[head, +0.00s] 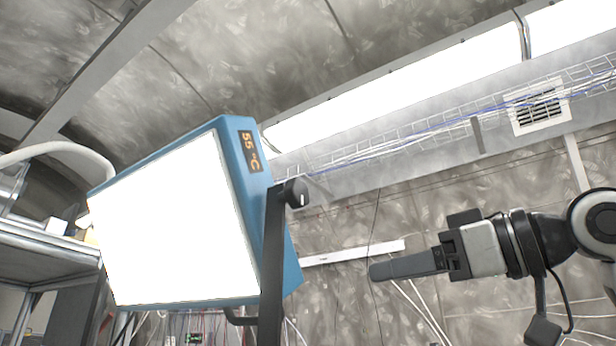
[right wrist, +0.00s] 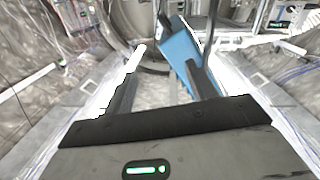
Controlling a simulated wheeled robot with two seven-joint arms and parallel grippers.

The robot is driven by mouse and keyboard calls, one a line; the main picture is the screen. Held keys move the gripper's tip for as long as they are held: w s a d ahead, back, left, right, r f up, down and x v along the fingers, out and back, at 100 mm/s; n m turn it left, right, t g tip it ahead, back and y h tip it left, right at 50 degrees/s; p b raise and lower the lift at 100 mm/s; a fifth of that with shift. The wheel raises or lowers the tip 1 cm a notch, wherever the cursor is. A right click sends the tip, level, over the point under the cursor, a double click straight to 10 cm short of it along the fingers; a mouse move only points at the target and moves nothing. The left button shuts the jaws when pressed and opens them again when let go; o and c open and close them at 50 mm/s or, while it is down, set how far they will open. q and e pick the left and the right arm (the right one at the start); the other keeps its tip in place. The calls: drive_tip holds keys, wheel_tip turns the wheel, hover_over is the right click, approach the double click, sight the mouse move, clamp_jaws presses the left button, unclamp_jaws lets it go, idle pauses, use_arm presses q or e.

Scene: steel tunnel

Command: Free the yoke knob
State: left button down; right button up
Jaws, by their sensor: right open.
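A blue lamp (head: 283,250) with a bright white face stands tilted in the left half of the head view. Its side display reads 55 °C. A dark yoke arm (head: 271,260) runs up its right side, and the black yoke knob (head: 296,193) with a pale mark sits at the arm's top. My right gripper (head: 376,271) comes in from the right, apart from the lamp, below and right of the knob. It is open and empty. The right wrist view shows the blue housing (right wrist: 178,55) beyond the fingers; I cannot make out the knob there. My left gripper is not in view.
A metal shelf (head: 45,240) and a white hose (head: 60,146) are at the left. A wire cable tray (head: 400,133) and a bright light strip (head: 400,85) run along the wall above. The space between my right gripper and the yoke looks clear.

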drive_tip(key=s+d+r+n+y, duration=0.1)
drive_tip(key=s+r+n, duration=0.1)
drive_tip(key=s+r, duration=0.8)
drive_tip(key=p, duration=0.4)
approach(302, 192)
drive_tip(key=shift+g, duration=0.4)
drive_tip(key=x, duration=0.7)
drive_tip(key=shift+w+a+r, duration=0.25)
drive_tip(key=shift+w+r, duration=0.05)
drive_tip(key=shift+w, duration=0.05)
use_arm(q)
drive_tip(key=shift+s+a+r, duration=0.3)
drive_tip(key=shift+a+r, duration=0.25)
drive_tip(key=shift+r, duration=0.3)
use_arm(e)
drive_tip(key=shift+w+a+f, duration=0.1)
drive_tip(key=shift+w+a, duration=0.3)
drive_tip(key=shift+a, duration=0.15)
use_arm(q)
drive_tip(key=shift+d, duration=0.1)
use_arm(e)
drive_tip(key=c, duration=1)
